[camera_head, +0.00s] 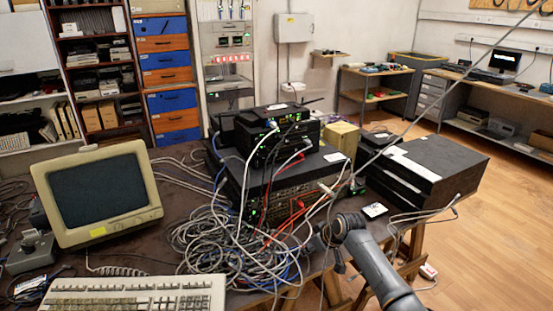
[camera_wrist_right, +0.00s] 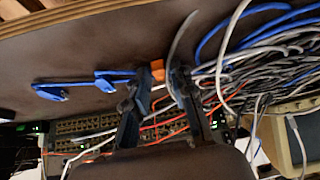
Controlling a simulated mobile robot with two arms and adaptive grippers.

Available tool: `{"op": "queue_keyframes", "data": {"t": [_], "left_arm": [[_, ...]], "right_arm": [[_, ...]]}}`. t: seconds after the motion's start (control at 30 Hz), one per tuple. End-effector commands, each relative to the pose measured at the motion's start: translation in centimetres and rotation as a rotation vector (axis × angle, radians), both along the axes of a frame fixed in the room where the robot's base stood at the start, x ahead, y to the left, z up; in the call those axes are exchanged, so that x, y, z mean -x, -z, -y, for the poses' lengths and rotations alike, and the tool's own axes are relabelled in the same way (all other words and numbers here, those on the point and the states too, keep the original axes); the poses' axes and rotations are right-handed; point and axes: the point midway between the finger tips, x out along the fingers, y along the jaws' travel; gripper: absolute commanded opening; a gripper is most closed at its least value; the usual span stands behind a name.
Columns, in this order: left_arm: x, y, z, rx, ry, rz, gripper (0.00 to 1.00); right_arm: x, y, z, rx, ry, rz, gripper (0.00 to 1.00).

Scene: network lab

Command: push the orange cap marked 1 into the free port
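In the right wrist view, a small orange cap (camera_wrist_right: 157,70) shows between and just beyond the tips of my right gripper (camera_wrist_right: 161,82). The fingers stand apart, and I cannot tell whether either touches the cap. Its number cannot be read. A rack device with rows of ports (camera_wrist_right: 88,126) lies across the lower part of that view; I cannot tell which port is free. In the head view, my right gripper (camera_head: 330,232) is at the table edge, beside the cables and in front of the device stack (camera_head: 283,192). The cap is not distinguishable there. My left gripper is not in view.
A dense tangle of grey cables (camera_head: 215,245) lies left of my right gripper. Red cables (camera_head: 298,212) run from the stack. Black boxes (camera_head: 425,165) stand to the right. A monitor (camera_head: 98,194) and keyboard (camera_head: 135,297) occupy the left. Blue connectors (camera_wrist_right: 50,92) lie on the table.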

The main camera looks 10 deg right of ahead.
Motion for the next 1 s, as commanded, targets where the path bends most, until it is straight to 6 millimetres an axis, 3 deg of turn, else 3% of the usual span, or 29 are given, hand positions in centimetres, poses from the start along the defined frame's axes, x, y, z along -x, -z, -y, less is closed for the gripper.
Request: {"op": "queue_keyframes", "data": {"t": [0.1,0.43,1.0], "left_arm": [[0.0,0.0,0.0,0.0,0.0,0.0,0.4],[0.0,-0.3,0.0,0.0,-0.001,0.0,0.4],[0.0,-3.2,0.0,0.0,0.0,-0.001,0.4]], "right_arm": [[0.0,0.0,0.0,0.0,0.0,0.0,0.0],[0.0,-0.4,0.0,0.0,0.0,0.001,0.0],[0.0,-3.3,0.0,0.0,0.0,0.001,0.0]]}}
